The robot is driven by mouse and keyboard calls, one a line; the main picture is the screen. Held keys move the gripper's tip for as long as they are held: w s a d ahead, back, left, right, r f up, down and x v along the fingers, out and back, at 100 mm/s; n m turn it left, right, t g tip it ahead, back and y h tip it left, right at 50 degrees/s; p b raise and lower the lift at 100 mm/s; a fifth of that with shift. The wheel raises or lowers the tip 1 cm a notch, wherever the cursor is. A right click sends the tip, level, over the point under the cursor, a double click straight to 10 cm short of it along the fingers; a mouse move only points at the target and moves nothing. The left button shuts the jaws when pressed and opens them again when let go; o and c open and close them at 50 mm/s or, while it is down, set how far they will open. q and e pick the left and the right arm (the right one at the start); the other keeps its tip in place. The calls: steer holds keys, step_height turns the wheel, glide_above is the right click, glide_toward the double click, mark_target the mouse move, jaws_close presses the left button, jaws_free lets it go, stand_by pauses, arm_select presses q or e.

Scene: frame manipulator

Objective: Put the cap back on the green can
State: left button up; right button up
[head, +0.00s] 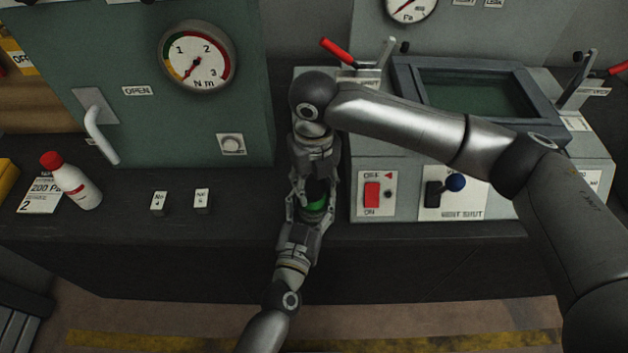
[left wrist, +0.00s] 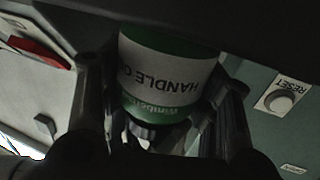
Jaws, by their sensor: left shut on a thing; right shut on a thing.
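The green can (head: 316,205) is held above the front of the dark bench, mostly hidden by my grippers in the head view. In the left wrist view the green can (left wrist: 165,75) fills the middle, its white label upside down. My left gripper (head: 303,222) comes from below and is shut on the can, with a finger on either side. My right gripper (head: 314,186) comes from above, its fingers closed around a small dark part at the can's end, seemingly the cap. A dark grey ribbed piece (left wrist: 150,134) shows at that end; whether it is seated I cannot tell.
A white bottle with a red top (head: 78,182) stands at the left of the bench. A green gauge cabinet (head: 140,90) stands behind it. A grey switch box (head: 400,205) with a red switch and levers is close on the right.

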arm_select(q)
jaws_close()
arm_select(e)
steer(key=m, duration=0.4)
steer(key=shift+a+m, duration=0.1)
steer(key=shift+m, duration=0.2)
steer(key=m, duration=0.5)
steer(key=shift+a, duration=0.1)
steer(key=m, duration=1)
steer(key=shift+w+a, duration=0.1)
steer(key=shift+w, duration=0.05)
steer(key=m, duration=0.4)
steer(key=shift+w, duration=0.1)
steer(key=m, duration=0.3)
steer(key=shift+f+m, duration=0.1)
steer(key=shift+m, duration=0.2)
steer(key=m, duration=0.3)
steer(key=shift+w+m, duration=0.1)
steer(key=shift+m, duration=0.2)
steer(key=m, duration=0.3)
steer(key=shift+m, duration=0.3)
steer(key=m, duration=0.6)
steer(key=shift+w+d, duration=0.1)
steer(key=shift+d, duration=0.15)
steer(key=m, duration=0.7)
steer(key=shift+d, duration=0.1)
steer(key=m, duration=0.6)
steer(key=o, duration=0.7)
